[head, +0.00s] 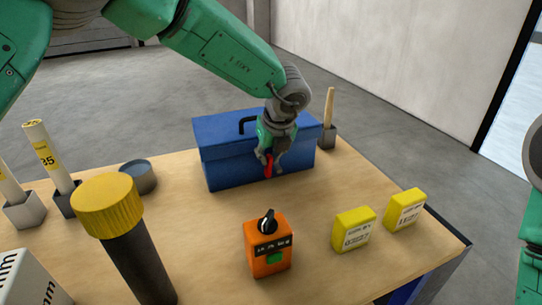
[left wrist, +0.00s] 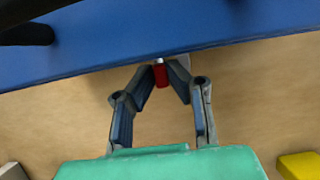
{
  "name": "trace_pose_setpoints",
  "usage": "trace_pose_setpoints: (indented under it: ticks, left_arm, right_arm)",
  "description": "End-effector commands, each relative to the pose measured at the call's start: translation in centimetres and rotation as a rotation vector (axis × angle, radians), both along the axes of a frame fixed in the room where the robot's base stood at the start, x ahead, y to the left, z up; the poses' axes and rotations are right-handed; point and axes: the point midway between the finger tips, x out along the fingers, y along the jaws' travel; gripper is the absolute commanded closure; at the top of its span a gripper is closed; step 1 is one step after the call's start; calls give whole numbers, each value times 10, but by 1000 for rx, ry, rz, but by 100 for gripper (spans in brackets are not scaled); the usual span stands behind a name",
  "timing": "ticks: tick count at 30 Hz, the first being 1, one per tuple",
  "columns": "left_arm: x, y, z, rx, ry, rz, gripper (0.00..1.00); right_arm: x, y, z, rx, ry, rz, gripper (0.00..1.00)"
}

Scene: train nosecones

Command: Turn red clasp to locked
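A blue toolbox (head: 225,160) with a black handle (head: 243,127) stands at the back of the table. The red clasp (head: 268,165) is on its front face, partly hidden by my left gripper (head: 270,170). In the left wrist view, the red clasp (left wrist: 161,76) sits between the tips of my left gripper (left wrist: 163,72), which are drawn together on its two sides. The blue toolbox (left wrist: 200,22) fills the top of that view. My right gripper is not in view; only part of that arm shows at the right edge.
An orange device with a black knob (head: 268,250) and two yellow boxes (head: 354,229) (head: 405,209) stand in front. A yellow-capped dark cylinder (head: 125,235) is at left front. A wooden-handled tool in a holder (head: 328,125) stands right of the toolbox.

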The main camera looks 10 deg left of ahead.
Motion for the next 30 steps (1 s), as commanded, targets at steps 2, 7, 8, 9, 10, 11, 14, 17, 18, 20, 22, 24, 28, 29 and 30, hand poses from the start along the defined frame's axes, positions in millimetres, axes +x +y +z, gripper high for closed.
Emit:
trace_pose_setpoints:
  ticks: [2,7,8,9,10,11,14,17,18,20,22,24,28,29,30]
  left_arm:
    - [1,0,0,-3,-2,0,100]
    - [1,-1,0,3,0,1,100]
    - [2,-1,1,7,2,2,100]
    - [2,-1,1,12,6,1,100]
    - [2,-1,1,17,9,0,100]
    - [2,-2,1,23,13,0,100]
    - [3,-4,2,54,35,-1,100]
    - [4,-6,4,97,65,1,100]
    - [5,-7,3,119,80,-1,100]
    - [6,-9,3,155,105,0,100]
    - [7,-10,2,201,136,0,100]
    - [8,-12,0,247,166,0,100]
    - [9,-15,-3,329,219,0,100]
    - [10,-15,-4,344,229,1,100]
    - [10,-15,-5,365,242,2,100]
  right_arm:
    - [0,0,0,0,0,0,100]
    - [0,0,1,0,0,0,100]
    - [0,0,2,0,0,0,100]
    - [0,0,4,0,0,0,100]
    - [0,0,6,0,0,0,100]
    - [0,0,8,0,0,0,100]
    - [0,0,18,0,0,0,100]
    - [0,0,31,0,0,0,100]
    - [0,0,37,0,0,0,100]
    - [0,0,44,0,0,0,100]
    - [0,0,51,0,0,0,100]
    - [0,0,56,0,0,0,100]
    - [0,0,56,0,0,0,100]
    - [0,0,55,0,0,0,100]
    - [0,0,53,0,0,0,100]
